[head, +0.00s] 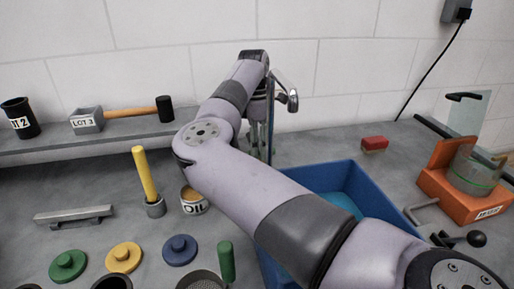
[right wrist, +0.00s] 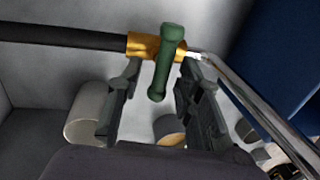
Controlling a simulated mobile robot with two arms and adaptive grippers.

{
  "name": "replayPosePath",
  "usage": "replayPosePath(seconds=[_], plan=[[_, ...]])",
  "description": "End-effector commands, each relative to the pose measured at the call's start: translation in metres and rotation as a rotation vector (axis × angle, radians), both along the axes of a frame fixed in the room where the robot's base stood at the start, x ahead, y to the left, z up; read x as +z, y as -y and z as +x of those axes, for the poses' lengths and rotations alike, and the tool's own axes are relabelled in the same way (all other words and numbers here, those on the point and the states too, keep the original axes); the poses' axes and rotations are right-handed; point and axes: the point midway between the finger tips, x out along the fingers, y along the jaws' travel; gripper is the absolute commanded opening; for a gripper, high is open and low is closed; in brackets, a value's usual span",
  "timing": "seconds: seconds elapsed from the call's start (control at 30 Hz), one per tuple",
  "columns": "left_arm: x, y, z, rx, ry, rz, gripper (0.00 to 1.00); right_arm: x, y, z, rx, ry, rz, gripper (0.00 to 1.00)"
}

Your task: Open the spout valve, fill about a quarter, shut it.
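In the right wrist view a green lever handle (right wrist: 168,62) sits on a brass valve body (right wrist: 143,46). A black pipe leads in from the left and a shiny metal spout (right wrist: 245,100) runs down to the right. My right gripper (right wrist: 158,88) is open, with one finger on each side of the handle's lower end; I cannot tell whether either touches it. In the head view my right arm hides most of the valve, with the gripper (head: 262,135) near the wall beside a bit of metal spout (head: 288,96). My left gripper is not in view.
A blue bin (head: 348,178) stands under my right arm. Right of it is an orange holder (head: 455,195) with a clear jar (head: 474,172) bearing a green line. A red block (head: 374,144), an oil tin (head: 193,201), a yellow-handled tool (head: 145,175) and coloured knobbed discs (head: 124,256) lie around.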

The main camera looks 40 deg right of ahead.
Motion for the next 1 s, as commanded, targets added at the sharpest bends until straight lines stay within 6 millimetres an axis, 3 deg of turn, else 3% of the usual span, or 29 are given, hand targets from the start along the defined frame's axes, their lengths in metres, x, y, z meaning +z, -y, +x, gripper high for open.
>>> replayPosePath(seconds=[0.27, 0.7, 1.0], plan=[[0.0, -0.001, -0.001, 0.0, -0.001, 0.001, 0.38, 0.009, 0.001, 0.002, 0.002, 0.001, 0.001, 0.33], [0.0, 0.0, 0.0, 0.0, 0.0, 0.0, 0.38, 0.096, 0.009, 0.017, 0.003, 0.004, 0.002, 0.33], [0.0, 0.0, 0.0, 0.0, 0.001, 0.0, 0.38, 0.117, 0.012, 0.02, 0.0, 0.0, 0.0, 0.33]])
